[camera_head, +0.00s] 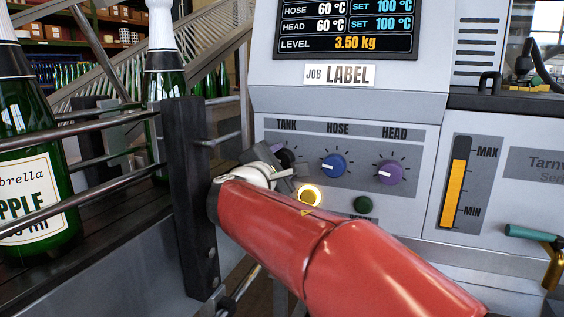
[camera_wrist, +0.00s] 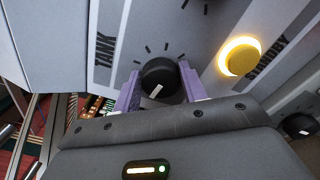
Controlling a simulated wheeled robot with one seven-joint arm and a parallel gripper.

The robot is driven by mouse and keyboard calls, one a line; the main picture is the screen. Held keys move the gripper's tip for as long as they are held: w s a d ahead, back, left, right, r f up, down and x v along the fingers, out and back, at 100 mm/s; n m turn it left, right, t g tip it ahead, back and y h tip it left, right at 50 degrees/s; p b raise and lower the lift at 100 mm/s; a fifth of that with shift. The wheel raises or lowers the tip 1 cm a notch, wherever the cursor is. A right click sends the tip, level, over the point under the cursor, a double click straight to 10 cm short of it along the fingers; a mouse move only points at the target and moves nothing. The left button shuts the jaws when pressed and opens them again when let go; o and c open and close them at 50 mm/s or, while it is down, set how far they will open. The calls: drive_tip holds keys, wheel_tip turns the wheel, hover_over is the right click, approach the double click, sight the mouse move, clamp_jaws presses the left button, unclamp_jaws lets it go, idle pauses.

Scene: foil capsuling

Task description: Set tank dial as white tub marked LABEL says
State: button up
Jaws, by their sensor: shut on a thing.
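The black tank dial (camera_wrist: 159,78) sits between the two purple fingers of my gripper (camera_wrist: 161,82) in the wrist view, under the word TANK on the panel. My gripper is shut on it. The dial's white pointer mark is at its lower part in that view. In the head view my gripper (camera_head: 284,172) reaches the panel's left side and partly hides the tank dial (camera_head: 286,157). A plate (camera_head: 339,75) above reads JOB LABEL. The screen (camera_head: 347,27) shows hose and head at 60 °C, each set to 100 °C; its tank row is out of view. No white tub is visible.
The blue hose dial (camera_head: 333,166) and purple head dial (camera_head: 391,172) sit to the right. A lit yellow button (camera_head: 309,195) and a green button (camera_head: 363,205) are below. A dark post (camera_head: 188,200), rails and green bottles (camera_head: 35,160) stand close on the left.

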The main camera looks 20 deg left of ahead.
drive_tip(key=shift+f, duration=0.1)
drive_tip(key=m+b, duration=0.1)
drive_tip(key=b, duration=0.1)
drive_tip(key=m+b, duration=0.2)
drive_tip(key=b, duration=0.1)
drive_tip(key=shift+f, duration=0.3)
drive_tip(key=m+b, duration=0.4)
drive_tip(key=b, duration=0.1)
drive_tip(key=shift+r+m, duration=0.1)
drive_tip(key=shift+m, duration=0.2)
drive_tip(key=shift+r, duration=0.1)
drive_tip(key=o, duration=1)
drive_tip(key=s, duration=0.5)
drive_tip(key=s+b, duration=0.1)
drive_tip(key=s, duration=0.2)
drive_tip(key=shift+a, duration=0.25)
